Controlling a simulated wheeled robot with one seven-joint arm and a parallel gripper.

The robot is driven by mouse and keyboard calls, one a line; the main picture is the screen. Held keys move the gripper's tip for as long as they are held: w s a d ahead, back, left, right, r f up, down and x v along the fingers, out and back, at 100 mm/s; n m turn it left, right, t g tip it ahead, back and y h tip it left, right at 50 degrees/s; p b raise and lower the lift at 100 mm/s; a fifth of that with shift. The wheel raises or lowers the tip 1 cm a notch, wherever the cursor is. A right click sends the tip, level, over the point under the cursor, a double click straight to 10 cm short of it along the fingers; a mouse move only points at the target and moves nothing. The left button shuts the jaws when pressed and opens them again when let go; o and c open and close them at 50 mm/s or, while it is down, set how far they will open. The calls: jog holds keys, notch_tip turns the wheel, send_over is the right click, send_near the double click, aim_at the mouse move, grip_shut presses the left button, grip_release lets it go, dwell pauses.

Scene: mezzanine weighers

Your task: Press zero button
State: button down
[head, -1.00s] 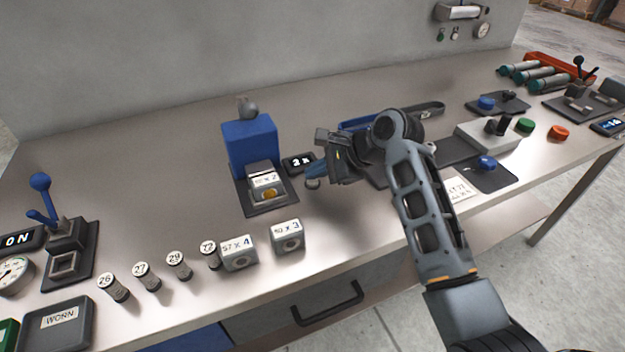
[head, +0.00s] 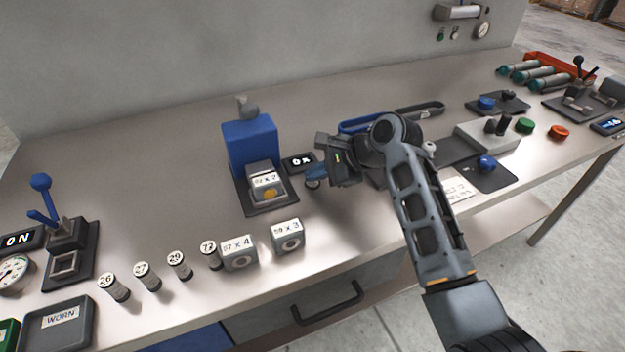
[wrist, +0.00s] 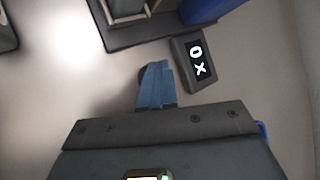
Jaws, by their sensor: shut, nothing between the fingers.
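The zero button is a small round grey button (head: 312,184) on the bench, just right of the blue weigher (head: 250,144) and below its small black display (head: 299,162). My gripper (head: 315,174) is shut, with its blue fingertips pointing down at the button and covering much of it. In the wrist view the shut blue fingers (wrist: 155,82) overlap a dark rounded edge of the button (wrist: 142,76). The fingertips look to be on it or very close.
A block marked X 2 (head: 266,183) sits in the weigher's front. Two more blocks (head: 238,253) and several numbered cylinders (head: 179,265) stand along the front edge. A blue lever (head: 42,195) is at left. A blue knob (head: 487,163) is right of my arm.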

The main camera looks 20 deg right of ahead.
aim_at(316, 183)
jog(key=shift+r+p, duration=0.85)
jog(key=shift+p, duration=0.35)
notch_tip(316, 183, up, 3)
jog(key=p, duration=0.3)
jog(key=shift+f, duration=0.15)
jog(key=shift+r, duration=1.1)
